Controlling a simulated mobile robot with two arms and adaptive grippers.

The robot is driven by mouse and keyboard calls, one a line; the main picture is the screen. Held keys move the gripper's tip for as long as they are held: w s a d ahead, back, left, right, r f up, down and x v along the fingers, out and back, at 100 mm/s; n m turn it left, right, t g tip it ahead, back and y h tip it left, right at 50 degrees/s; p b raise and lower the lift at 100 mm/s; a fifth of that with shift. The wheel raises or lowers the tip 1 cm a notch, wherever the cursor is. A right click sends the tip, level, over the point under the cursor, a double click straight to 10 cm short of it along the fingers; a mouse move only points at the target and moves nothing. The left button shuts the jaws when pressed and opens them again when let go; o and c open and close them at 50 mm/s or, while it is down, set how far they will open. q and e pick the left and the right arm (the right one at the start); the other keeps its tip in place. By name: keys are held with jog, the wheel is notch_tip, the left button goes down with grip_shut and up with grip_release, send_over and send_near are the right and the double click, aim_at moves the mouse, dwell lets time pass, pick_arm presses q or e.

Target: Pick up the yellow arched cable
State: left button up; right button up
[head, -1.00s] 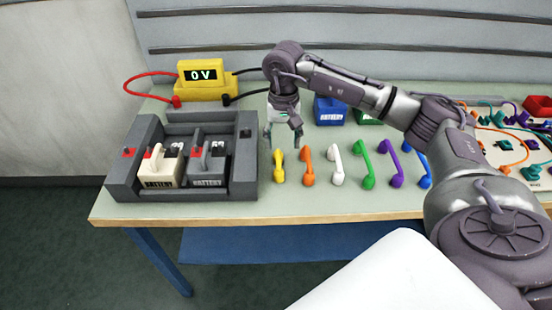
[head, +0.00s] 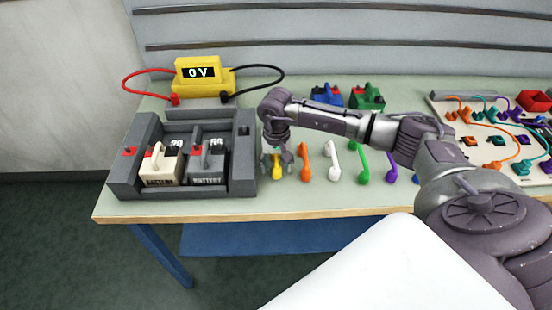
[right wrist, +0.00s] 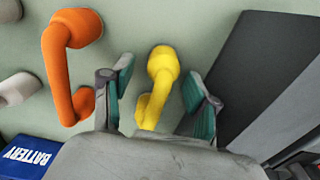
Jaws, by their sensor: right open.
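The yellow arched cable (head: 277,171) stands on the table just right of the grey battery holder. In the right wrist view the yellow cable (right wrist: 157,85) lies between the two fingers, with a gap on each side. My right gripper (head: 277,163) is open and lowered around the cable; its fingertips also show in the right wrist view (right wrist: 158,92). The gripper hides the upper part of the cable in the head view. My left gripper is not in view.
An orange arched cable (head: 304,163) stands close to the right, then white (head: 334,160) and more cables. The grey battery holder (head: 243,178) with two batteries is close on the left. A yellow voltmeter (head: 199,76) and blue and green batteries stand behind.

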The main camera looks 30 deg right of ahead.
grip_shut()
jog(key=shift+r, duration=0.2)
